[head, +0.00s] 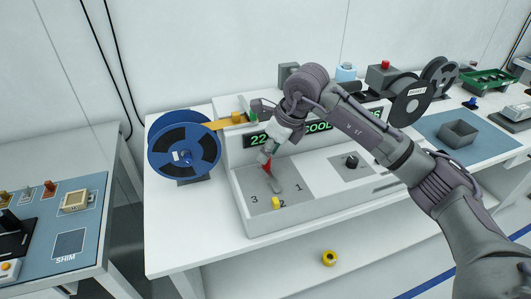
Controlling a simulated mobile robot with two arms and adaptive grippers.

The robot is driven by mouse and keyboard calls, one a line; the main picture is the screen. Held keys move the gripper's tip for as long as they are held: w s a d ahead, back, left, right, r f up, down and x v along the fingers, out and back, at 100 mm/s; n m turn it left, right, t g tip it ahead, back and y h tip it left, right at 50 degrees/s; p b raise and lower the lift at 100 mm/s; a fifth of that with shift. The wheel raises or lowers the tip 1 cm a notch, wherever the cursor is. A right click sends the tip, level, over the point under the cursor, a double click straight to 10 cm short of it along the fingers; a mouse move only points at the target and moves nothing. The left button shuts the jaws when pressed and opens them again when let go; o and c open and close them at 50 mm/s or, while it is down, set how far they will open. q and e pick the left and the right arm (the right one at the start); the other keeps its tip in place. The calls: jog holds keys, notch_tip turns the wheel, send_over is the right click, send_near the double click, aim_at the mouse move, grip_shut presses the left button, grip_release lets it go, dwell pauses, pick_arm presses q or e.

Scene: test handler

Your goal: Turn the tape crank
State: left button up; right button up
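A tape reel with blue flanges (184,153) stands at the left of the white handler machine. A yellow-orange tape strip (228,121) runs from it to the machine's top left. My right arm reaches in from the lower right and bends down over the machine. No crank can be made out clearly; my arm hides part of the machine. My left gripper is not in view.
A black knob (352,161) sits on the panel to the right, and a small yellow part (277,203) stands near number 2. My forearm hides part of the green display. A yellow ring (329,258) lies below the bench. A side table (72,215) is at left.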

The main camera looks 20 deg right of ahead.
aim_at(271, 172)
jog(key=shift+w+a+f, duration=0.15)
jog(key=shift+a+f, duration=0.05)
jog(key=shift+f, duration=0.35)
jog(key=shift+w+f, duration=0.1)
jog(key=shift+f, duration=0.25)
jog(key=shift+w+a+f, duration=0.1)
jog(key=shift+f, duration=0.25)
jog(key=shift+c, duration=0.5)
grip_shut()
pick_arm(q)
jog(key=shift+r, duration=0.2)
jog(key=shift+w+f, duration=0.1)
